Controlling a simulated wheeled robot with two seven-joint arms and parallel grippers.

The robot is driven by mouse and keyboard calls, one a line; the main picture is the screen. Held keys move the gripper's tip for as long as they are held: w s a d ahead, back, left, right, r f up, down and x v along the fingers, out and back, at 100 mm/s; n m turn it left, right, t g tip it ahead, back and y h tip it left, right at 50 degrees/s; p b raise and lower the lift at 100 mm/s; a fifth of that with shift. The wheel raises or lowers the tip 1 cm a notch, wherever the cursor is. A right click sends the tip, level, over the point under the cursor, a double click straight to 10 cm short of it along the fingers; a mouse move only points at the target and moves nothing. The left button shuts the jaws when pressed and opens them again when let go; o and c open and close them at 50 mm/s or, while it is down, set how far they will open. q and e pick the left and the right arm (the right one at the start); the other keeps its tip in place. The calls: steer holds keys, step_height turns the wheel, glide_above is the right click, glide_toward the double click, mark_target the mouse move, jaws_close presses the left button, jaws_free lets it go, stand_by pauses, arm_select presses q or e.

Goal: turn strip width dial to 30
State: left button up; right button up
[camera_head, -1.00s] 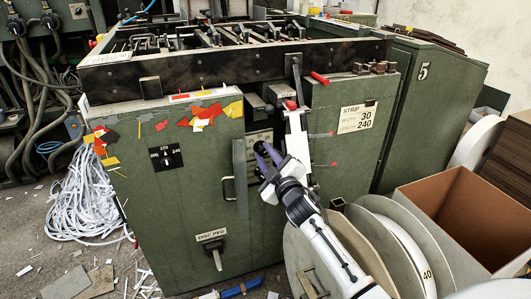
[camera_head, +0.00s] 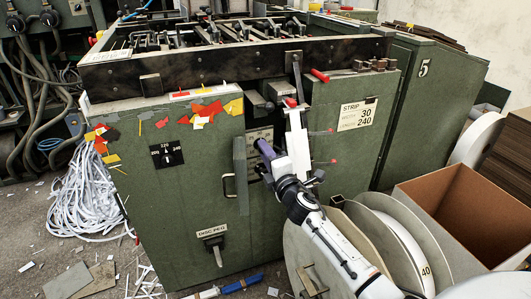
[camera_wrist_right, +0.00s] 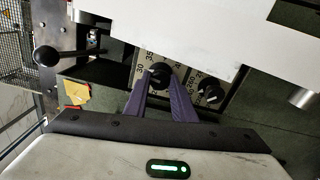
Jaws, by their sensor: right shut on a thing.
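The strip width dial (camera_wrist_right: 160,74) is a black round knob on a pale plate with numbers, among them 30 and 35, in the right wrist view. My right gripper (camera_wrist_right: 158,82) has its purple fingers closed on the knob from both sides. In the head view my right gripper (camera_head: 262,147) reaches into the recess of the green machine, and its arm hides most of the dial plate. The knob's pointer is not clear. My left gripper is not in view.
A second black knob (camera_wrist_right: 210,92) sits close to the right of the gripped one. An open panel door (camera_head: 241,175) stands left of my gripper. A lever with a black ball (camera_wrist_right: 46,55) is at left in the wrist view. Reels (camera_head: 365,235) and a cardboard box (camera_head: 465,215) stand at right.

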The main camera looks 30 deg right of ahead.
steer(key=shift+n, duration=0.6)
steer(key=o, duration=1.1)
steer(key=shift+c, duration=0.2)
arm_select(q)
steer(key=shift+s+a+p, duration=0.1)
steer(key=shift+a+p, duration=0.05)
steer(key=shift+p, duration=0.5)
arm_select(e)
steer(key=v, duration=1)
